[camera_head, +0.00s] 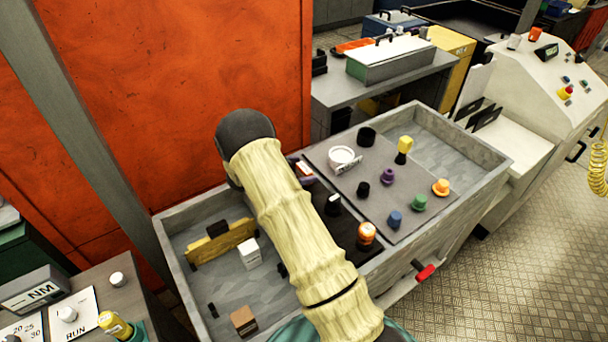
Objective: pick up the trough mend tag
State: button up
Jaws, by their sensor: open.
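I cannot tell for sure which thing is the trough mend tag. A small white and orange piece (305,169) lies by the dark strip in the middle of the grey trough (480,182), partly beside my sleeved arm. A white ring-shaped piece with a small lettered label (347,166) sits on the grey board to its right. My arm in its cream sleeve crosses the trough from the bottom to a dark joint at the upper middle, hiding part of the trough. My gripper does not show.
The grey board (420,226) holds several coloured knobs. An orange-topped jar (366,234) stands on the dark strip (345,236). The trough's left part holds a yellow-brown block (222,242), a white box (250,253) and a brown box (243,320). A red-ended handle (425,272) sticks out in front.

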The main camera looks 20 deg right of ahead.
jog(key=shift+c, duration=0.4)
jog(key=c, duration=1.1)
jog(key=shift+o, duration=0.3)
notch_tip(320, 180, up, 10)
jog(key=b, duration=0.2)
